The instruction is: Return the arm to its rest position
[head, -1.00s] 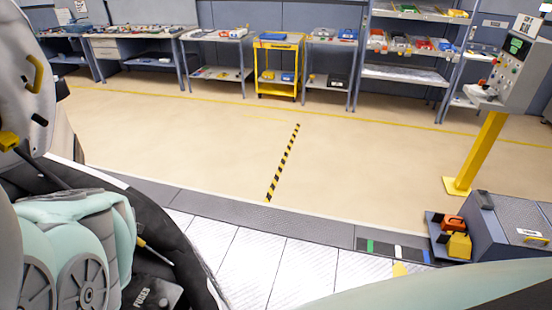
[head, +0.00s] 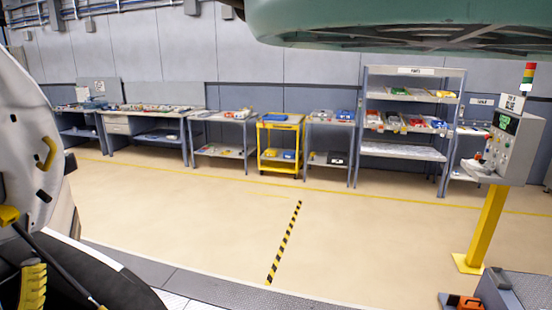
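My gripper does not show in the head view. A large pale green body (head: 400,22) with a dark, ribbed underside spans the top right, close to the camera. I cannot tell whether it is part of my arm or of the vehicle. No coolant container can be made out.
A white panel with a yellow handle (head: 47,154) stands close at the left, above a dark curved edge (head: 95,272). A control pedestal (head: 485,225) stands at the right. Benches, a yellow cart (head: 278,143) and a shelf unit (head: 410,155) line the wall. The floor (head: 200,215) between is clear.

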